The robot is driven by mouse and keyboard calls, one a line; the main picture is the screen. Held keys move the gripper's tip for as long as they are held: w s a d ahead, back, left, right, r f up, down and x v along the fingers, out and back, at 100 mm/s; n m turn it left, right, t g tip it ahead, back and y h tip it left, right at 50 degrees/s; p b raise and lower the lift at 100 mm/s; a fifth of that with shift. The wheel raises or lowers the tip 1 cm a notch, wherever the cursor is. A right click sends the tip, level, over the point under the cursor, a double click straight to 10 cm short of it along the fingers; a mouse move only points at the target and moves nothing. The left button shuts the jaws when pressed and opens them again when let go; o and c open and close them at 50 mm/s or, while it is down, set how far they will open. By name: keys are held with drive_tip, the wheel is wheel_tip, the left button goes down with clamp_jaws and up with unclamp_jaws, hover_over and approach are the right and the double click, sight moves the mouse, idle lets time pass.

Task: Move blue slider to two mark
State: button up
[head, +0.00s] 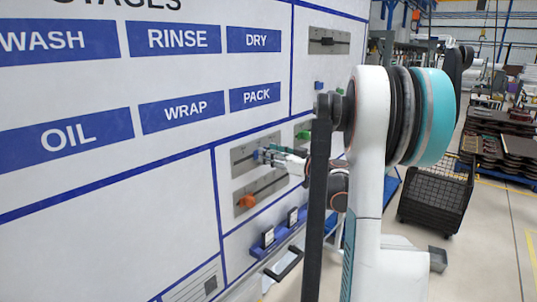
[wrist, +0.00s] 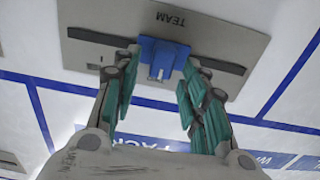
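The blue slider (wrist: 163,57) sits near the middle of a dark horizontal slot in a grey plate (wrist: 225,45) marked TEAM in the wrist view. It also shows as a small blue knob (head: 257,154) at the left of my fingertips in the head view. My gripper (wrist: 162,66) points at the panel, with one finger on each side of the slider's knob. The fingers are spread, and a narrow gap seems to show beside the knob. No number marks are readable.
An orange slider (head: 247,201) is on the plate just below. Green knobs (head: 303,134) are to the upper right, and another slider plate (head: 329,41) is higher up. Blue holders (head: 268,238) and a dark handle (head: 284,264) stick out below.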

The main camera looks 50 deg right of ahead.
drive_tip(key=s, duration=1)
drive_tip(key=shift+s+d, duration=0.35)
drive_tip(key=shift+d, duration=0.05)
drive_tip(key=shift+w, duration=0.1)
